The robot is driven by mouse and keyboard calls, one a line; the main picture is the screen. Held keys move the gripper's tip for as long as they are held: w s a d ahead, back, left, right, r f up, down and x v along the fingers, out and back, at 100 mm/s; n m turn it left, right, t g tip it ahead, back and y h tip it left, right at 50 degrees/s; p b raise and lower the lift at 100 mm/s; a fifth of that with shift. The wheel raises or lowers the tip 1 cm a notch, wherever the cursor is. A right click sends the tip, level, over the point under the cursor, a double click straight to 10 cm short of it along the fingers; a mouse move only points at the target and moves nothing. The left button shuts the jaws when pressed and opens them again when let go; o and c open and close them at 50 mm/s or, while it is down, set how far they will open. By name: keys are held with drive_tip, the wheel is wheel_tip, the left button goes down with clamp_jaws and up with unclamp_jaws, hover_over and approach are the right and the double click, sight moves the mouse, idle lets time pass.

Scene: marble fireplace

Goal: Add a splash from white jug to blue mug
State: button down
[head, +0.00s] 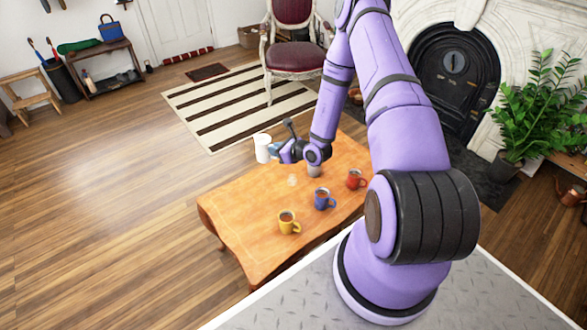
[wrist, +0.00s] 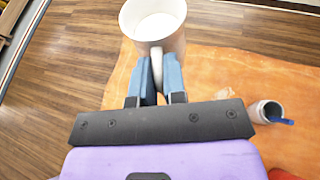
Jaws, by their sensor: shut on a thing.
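The white jug (head: 262,148) is at the far left part of the wooden table in the head view. My gripper (head: 275,152) is shut on its handle. In the wrist view the white jug (wrist: 155,22) shows its round opening with pale contents, and its handle is between the blue fingertips of my gripper (wrist: 157,75). The jug looks about upright; I cannot tell whether it touches the table. The blue mug (head: 324,199) stands on the table, right of and nearer than the jug, with dark contents and its handle to the right.
A yellow mug (head: 288,222) and a red mug (head: 356,179) stand on either side of the blue one. The table's (head: 240,205) left front is clear.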

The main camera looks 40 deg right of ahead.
drive_tip(key=w+a+r+n+y, duration=0.1)
drive_tip(key=w+a+r, duration=0.3)
drive_tip(key=r, duration=0.5)
drive_tip(key=s+d+f+n+g+y, duration=0.1)
drive_tip(key=s+d+f, duration=0.35)
drive_tip(key=d, duration=0.35)
drive_tip(key=s+d+f, duration=0.4)
drive_tip(key=d+f, duration=0.1)
drive_tip(key=d, duration=0.3)
drive_tip(key=s+d+f+g+h, duration=0.1)
drive_tip(key=s+d+f+g, duration=0.2)
drive_tip(key=s+d+f, duration=0.2)
drive_tip(key=s+d+f+n+g+h, duration=0.1)
drive_tip(key=s+d+f+g, duration=0.1)
drive_tip(key=s+d+f, duration=0.3)
drive_tip(key=s+f, duration=0.3)
drive_tip(key=s, duration=0.3)
drive_tip(key=shift+f+g, duration=0.2)
drive_tip(key=shift+g, duration=0.2)
